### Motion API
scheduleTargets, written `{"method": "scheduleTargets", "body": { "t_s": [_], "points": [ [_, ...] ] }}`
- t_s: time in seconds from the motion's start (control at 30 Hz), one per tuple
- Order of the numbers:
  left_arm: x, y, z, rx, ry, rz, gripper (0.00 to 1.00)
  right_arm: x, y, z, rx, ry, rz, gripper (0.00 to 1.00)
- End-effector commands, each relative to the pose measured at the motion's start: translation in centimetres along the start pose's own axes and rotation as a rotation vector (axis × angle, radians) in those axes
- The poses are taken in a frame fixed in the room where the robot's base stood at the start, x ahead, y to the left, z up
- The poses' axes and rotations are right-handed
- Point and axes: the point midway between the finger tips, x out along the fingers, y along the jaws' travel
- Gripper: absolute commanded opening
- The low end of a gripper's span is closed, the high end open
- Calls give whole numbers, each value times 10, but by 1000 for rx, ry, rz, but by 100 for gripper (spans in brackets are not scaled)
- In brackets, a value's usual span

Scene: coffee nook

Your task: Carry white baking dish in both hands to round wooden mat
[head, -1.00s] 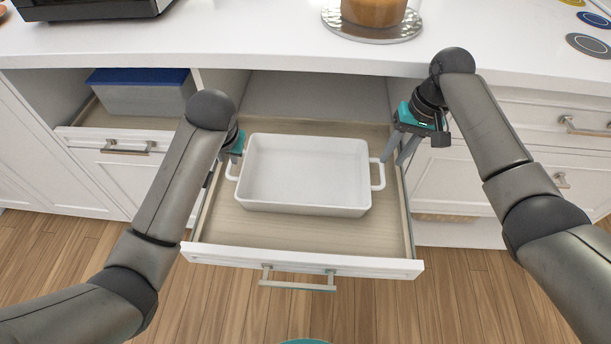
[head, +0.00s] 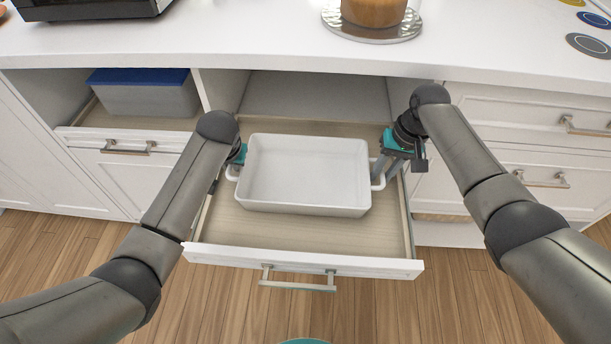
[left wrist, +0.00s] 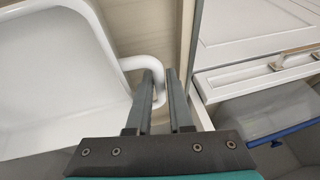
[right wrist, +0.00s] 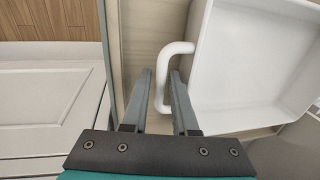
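The white baking dish (head: 305,180) sits level in the open drawer (head: 300,232), empty, with a loop handle at each end. My left gripper (head: 236,168) is at its left handle; in the left wrist view the open fingers (left wrist: 161,78) straddle the handle (left wrist: 142,63). My right gripper (head: 381,170) is at its right handle; in the right wrist view the open fingers (right wrist: 161,78) have the handle (right wrist: 167,60) between them. A gap shows between the fingers of both grippers. I do not see a round wooden mat in these views.
The white counter (head: 240,40) overhangs the back of the drawer. On it are a silver round tray (head: 372,30) with a jar (head: 374,10), a dark appliance (head: 90,8) and several flat discs (head: 588,45). A grey box with a blue lid (head: 140,92) stands left.

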Motion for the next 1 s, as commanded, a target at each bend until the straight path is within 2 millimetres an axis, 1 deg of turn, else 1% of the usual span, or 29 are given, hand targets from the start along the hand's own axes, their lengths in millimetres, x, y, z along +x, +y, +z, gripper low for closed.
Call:
{"method": "scheduleTargets", "body": {
  "t_s": [0.03,0.13,0.2,1.0],
  "points": [
    [0,0,0,0,0,0,12,0,0,0,0,0,0,20],
    [0,0,0,0,0,0,1,0,0,0,0,0,0,8],
    [0,0,0,0,0,0,0,0,0,0,0,0,0,0],
    [0,0,0,0,1,0,0,-1,0,0,1,0,0,0]
  ]
}}
